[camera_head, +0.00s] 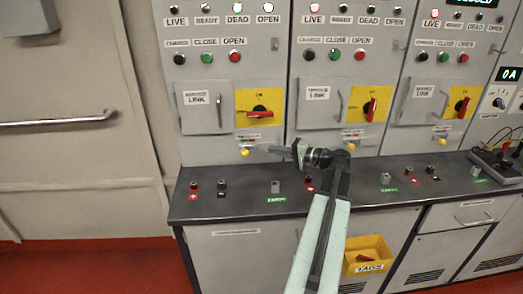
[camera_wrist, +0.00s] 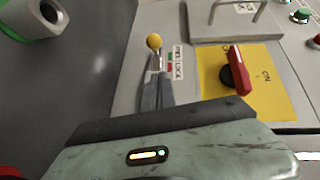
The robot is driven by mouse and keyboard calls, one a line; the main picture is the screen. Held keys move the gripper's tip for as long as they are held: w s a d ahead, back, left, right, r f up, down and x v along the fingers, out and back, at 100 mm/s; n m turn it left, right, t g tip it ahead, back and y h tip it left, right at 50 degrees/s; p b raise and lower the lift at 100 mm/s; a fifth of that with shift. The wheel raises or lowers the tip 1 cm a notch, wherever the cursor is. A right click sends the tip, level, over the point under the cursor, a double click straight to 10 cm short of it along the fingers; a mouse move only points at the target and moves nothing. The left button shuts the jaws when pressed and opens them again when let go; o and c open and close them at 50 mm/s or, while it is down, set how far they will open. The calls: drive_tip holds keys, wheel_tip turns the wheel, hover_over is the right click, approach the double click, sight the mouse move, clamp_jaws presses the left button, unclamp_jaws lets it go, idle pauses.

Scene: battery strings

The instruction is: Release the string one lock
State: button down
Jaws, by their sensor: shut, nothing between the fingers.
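The string one lock is a small lever with a yellow ball knob (camera_head: 245,152), low on the leftmost cabinet, below its yellow switch plate (camera_head: 243,118). In the wrist view the yellow knob (camera_wrist: 153,41) stands just beyond my fingertips, beside a small label with green and red marks (camera_wrist: 171,62). My gripper (camera_head: 268,149) reaches left to it from the right. In the wrist view my gripper (camera_wrist: 156,72) has its fingers together and empty. I cannot tell whether the fingertips touch the lever. Its stem is partly hidden by them.
The string one rotary switch (camera_wrist: 237,72) has a red handle lying level across its plate, close to my gripper. The link cover (camera_head: 205,100) is left of it. A dark bench top (camera_head: 235,203) with posts runs below. A yellow tags bin (camera_head: 370,246) hangs on its front.

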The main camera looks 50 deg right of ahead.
drive_tip(key=f+v, duration=0.1)
drive_tip(key=v, duration=0.5)
drive_tip(key=shift+s+r+p, duration=0.2)
drive_tip(key=shift+r+p, duration=0.1)
drive_tip(key=shift+r, duration=0.2)
drive_tip(key=shift+d, duration=0.1)
